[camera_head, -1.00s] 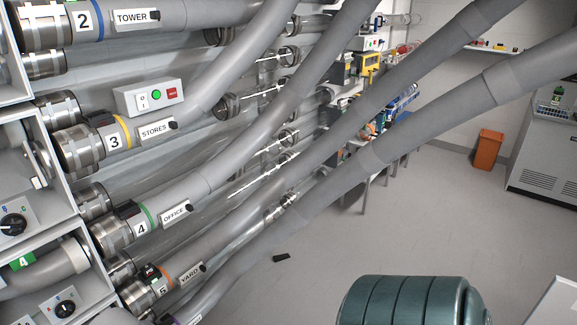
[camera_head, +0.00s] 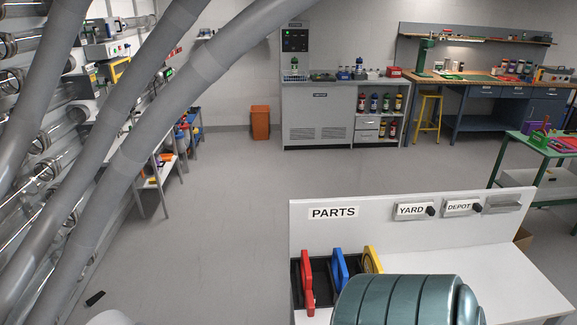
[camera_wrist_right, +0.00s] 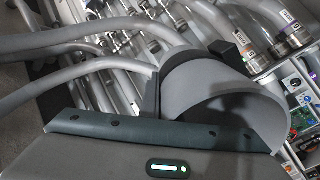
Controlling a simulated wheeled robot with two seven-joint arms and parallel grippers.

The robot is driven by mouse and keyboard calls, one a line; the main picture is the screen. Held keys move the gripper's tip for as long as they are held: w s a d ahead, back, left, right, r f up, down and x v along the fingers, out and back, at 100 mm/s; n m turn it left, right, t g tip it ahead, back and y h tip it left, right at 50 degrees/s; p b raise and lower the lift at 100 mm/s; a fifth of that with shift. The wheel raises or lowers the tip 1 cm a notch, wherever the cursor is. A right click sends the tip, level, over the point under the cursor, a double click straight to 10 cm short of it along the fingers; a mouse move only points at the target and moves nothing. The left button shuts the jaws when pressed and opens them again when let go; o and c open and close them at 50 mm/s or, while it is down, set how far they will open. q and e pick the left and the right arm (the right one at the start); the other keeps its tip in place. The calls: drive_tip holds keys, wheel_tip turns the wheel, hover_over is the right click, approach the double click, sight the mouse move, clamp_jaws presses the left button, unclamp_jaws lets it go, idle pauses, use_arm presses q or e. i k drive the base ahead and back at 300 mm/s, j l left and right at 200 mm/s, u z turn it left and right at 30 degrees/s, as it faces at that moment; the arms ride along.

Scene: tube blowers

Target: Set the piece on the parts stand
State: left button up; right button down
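The white parts stand (camera_head: 490,280) is at the lower right of the head view, with a back panel labelled PARTS. Its top is bare to the right of a black rack. In the right wrist view, a grey curved piece (camera_wrist_right: 225,95), like a rounded hollow shell, sits between the dark fingers of my right gripper (camera_wrist_right: 197,72). The gripper appears shut on it; the contact is partly hidden. The right gripper is not in the head view. The left gripper is in neither view.
The black rack (camera_head: 319,272) holds red (camera_head: 307,283), blue (camera_head: 340,268) and yellow (camera_head: 372,260) items. Thick grey tubes (camera_head: 150,150) cross the left side. A small black object (camera_head: 95,298) lies on the floor. The middle floor is clear.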

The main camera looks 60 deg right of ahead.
sight(463, 283)
drive_tip(key=k+l+z, duration=0.15)
drive_tip(key=z, duration=0.3)
drive_tip(key=k+l+z, duration=0.1)
drive_tip(key=l+z, duration=0.2)
drive_tip(key=z, duration=0.15)
drive_tip(key=l+z, duration=0.25)
drive_tip(key=z, duration=0.2)
drive_tip(key=i+l+z, duration=0.1)
drive_tip(key=z, duration=0.35)
drive_tip(key=i+l+z, duration=0.15)
drive_tip(key=z, duration=0.25)
drive_tip(key=i+l+z, duration=0.15)
drive_tip(key=z, duration=0.3)
drive_tip(key=i+l+z, duration=0.1)
drive_tip(key=z, duration=0.35)
drive_tip(key=i+j, duration=0.05)
